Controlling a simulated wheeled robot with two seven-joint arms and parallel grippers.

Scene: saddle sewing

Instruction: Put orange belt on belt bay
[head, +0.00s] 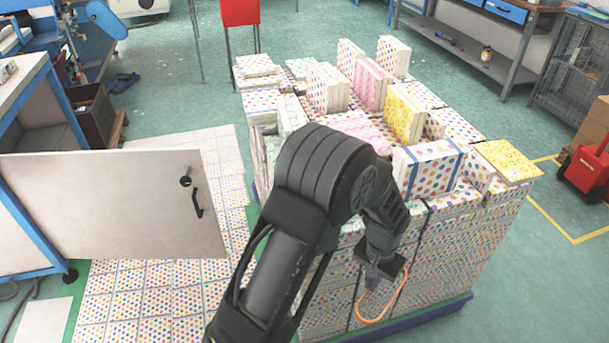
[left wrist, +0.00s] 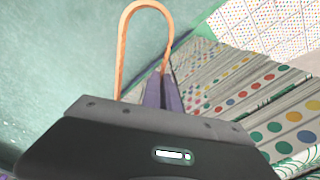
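The orange belt (head: 371,322) hangs as a thin loop from my left gripper (head: 374,280), in front of the near side of the stacked boxes. In the left wrist view the belt (left wrist: 121,45) rises as a tall loop beside the purple fingertips of my left gripper (left wrist: 163,92). The fingers look closed together on the belt's right end. The exact contact is partly hidden by the gripper body. I cannot pick out the belt bay in either view. My right gripper is not in view.
A large stack of dotted boxes (head: 430,270) on a purple-edged pallet stands right behind the gripper. Single boxes stand upright on top, one blue-strapped (head: 428,170). A white cabinet door (head: 110,205) juts out at left. A red machine (head: 585,170) stands at right.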

